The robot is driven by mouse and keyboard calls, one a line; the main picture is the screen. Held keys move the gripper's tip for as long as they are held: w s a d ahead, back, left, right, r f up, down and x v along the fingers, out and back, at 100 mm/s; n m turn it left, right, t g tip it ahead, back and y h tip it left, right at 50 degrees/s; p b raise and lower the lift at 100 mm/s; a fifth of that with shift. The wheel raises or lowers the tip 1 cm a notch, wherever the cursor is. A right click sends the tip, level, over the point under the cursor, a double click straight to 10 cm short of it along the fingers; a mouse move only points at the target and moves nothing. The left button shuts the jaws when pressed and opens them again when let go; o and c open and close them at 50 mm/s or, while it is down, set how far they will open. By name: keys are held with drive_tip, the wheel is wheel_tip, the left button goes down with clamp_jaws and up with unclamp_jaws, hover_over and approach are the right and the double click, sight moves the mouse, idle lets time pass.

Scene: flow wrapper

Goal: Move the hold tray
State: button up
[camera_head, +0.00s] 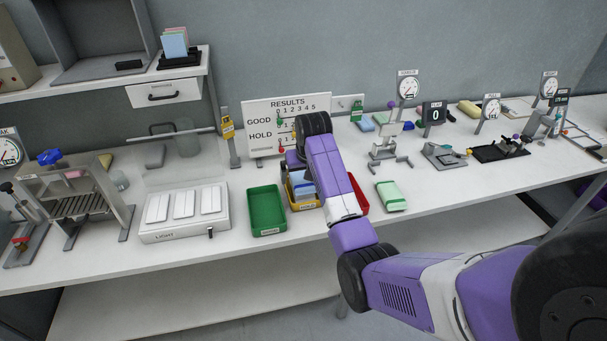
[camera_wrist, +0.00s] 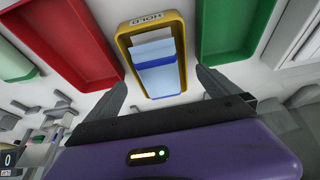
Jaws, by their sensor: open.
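The hold tray is a yellow tray (camera_wrist: 178,27) with a label reading HOLD on its near wall, and pale blue and white packs (camera_wrist: 158,65) lie in it. In the head view the yellow tray (camera_head: 292,201) stands on the bench between the green and red trays, partly hidden behind my arm. My gripper (camera_wrist: 160,88) is open in the wrist view, with one finger on each side of the yellow tray's end. I cannot tell whether the fingers touch it. In the head view my fingers are hidden by my arm.
The green tray (camera_head: 267,212) stands close on the left and the red tray (camera_head: 361,203) close on the right. A light box (camera_head: 185,230) is further left. A green pack (camera_head: 391,196) lies right of the red tray. A results board (camera_head: 262,110) stands behind.

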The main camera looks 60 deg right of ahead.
drive_tip(key=shift+s+f, duration=0.1)
idle(0.3)
drive_tip(key=shift+x, duration=3.8)
